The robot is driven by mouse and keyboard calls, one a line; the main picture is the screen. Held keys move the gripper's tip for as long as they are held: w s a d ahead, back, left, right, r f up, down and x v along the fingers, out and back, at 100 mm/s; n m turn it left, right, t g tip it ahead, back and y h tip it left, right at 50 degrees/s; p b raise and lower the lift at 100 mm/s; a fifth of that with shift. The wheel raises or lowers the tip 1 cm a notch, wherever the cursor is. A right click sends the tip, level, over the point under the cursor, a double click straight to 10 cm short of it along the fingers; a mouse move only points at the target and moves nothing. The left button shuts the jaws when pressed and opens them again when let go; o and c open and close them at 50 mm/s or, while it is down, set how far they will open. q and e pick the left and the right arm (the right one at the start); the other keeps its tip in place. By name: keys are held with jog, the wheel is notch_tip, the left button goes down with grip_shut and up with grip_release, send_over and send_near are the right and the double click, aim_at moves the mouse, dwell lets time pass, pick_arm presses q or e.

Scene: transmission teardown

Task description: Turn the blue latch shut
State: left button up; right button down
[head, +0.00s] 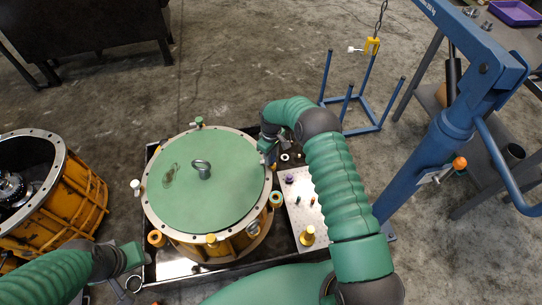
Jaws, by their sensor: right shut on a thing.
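The round housing (179,242) is orange, with a green lid (215,205) and a pale rim set with coloured latches. My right gripper (267,152) is at the upper right of this rim. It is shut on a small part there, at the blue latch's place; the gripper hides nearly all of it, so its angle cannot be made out. A green latch (199,121) is at the far rim, a white one (135,185) at the left, a yellow one (211,239) at the near side and an orange one (276,199) at the right. My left gripper (136,256) is beside the housing at the lower left, away from the latches; its jaws are unclear.
A metal eye (202,168) stands up from the lid. A grey plate (304,208) with pins and a yellow knob lies at the right. An open orange housing (72,205) stands at the left. A blue hoist (440,140) and a blue stand (357,115) are beyond.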

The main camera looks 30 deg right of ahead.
jog(key=shift+n, duration=0.6)
jog(key=c, duration=1.1)
grip_release()
jog(key=shift+o, duration=0.2)
notch_tip(320, 180, up, 17)
jog(key=p, duration=0.4)
jog(key=shift+f, duration=0.15)
